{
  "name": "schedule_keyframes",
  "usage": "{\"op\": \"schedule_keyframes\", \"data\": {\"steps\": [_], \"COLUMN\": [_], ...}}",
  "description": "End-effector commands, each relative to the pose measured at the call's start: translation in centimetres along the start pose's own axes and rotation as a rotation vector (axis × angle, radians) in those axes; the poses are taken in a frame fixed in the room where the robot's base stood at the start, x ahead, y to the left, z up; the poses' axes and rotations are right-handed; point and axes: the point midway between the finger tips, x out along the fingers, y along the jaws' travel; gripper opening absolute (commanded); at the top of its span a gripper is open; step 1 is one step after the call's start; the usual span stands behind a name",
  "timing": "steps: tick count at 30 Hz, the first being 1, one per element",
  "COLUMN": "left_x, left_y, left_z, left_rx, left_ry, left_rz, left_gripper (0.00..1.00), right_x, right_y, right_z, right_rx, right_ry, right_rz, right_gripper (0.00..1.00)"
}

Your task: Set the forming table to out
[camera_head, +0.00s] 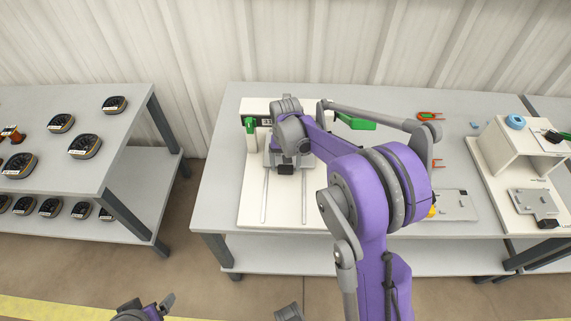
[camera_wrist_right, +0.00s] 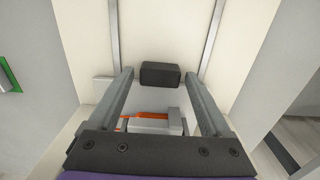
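The forming table (camera_head: 271,160) is a grey carriage on two thin rails of a cream base board, at the board's far end. My right arm covers much of it in the head view. A black block (camera_head: 286,169), apparently its handle, faces the near side. In the right wrist view this block (camera_wrist_right: 160,75) lies between the fingertips of my right gripper (camera_wrist_right: 158,88). The fingers are apart, with a gap on each side of the block. My left gripper (camera_head: 160,304) is at the bottom edge of the head view, away from the workbench, only partly visible.
The rails (camera_head: 264,198) run clear toward the board's near edge. Green parts (camera_head: 250,125) stand at the board's far end. A cream fixture (camera_head: 513,150) and a grey plate (camera_head: 455,205) are on the right.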

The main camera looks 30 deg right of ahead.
Motion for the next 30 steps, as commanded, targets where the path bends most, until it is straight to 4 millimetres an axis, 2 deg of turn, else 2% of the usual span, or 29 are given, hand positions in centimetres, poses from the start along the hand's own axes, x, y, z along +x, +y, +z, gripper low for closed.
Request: {"op": "schedule_keyframes", "data": {"steps": [1, 2, 13, 23, 26, 30], "left_x": [0.0, 0.0, 0.0, 0.0, 0.1, 0.3], "left_y": [0.0, 0.0, 0.0, 0.0, 0.0, 0.0], "left_z": [0.0, 0.0, 0.0, 0.0, 0.1, 0.2], "left_rx": [0.000, 0.000, 0.000, 0.000, 0.000, 0.000], "left_ry": [0.000, 0.000, 0.000, 0.000, 0.000, -0.001], "left_rz": [0.000, 0.000, 0.000, 0.000, 0.000, 0.000], "left_gripper": [0.93, 0.93, 0.93, 0.93, 0.93, 0.93], "right_x": [0.0, 0.0, 0.0, 0.0, 0.0, 0.0], "right_y": [0.0, 0.0, 0.0, 0.0, 0.0, 0.0], "right_z": [0.0, 0.0, 0.0, 0.1, 0.7, 2.6], "right_rx": [0.000, 0.000, 0.000, 0.000, 0.000, -0.001], "right_ry": [0.000, 0.000, 0.000, 0.000, 0.000, -0.001], "right_rz": [0.000, 0.000, 0.000, 0.000, 0.000, 0.000], "right_gripper": [0.71, 0.66, 0.00, 0.00, 0.00, 0.00]}}
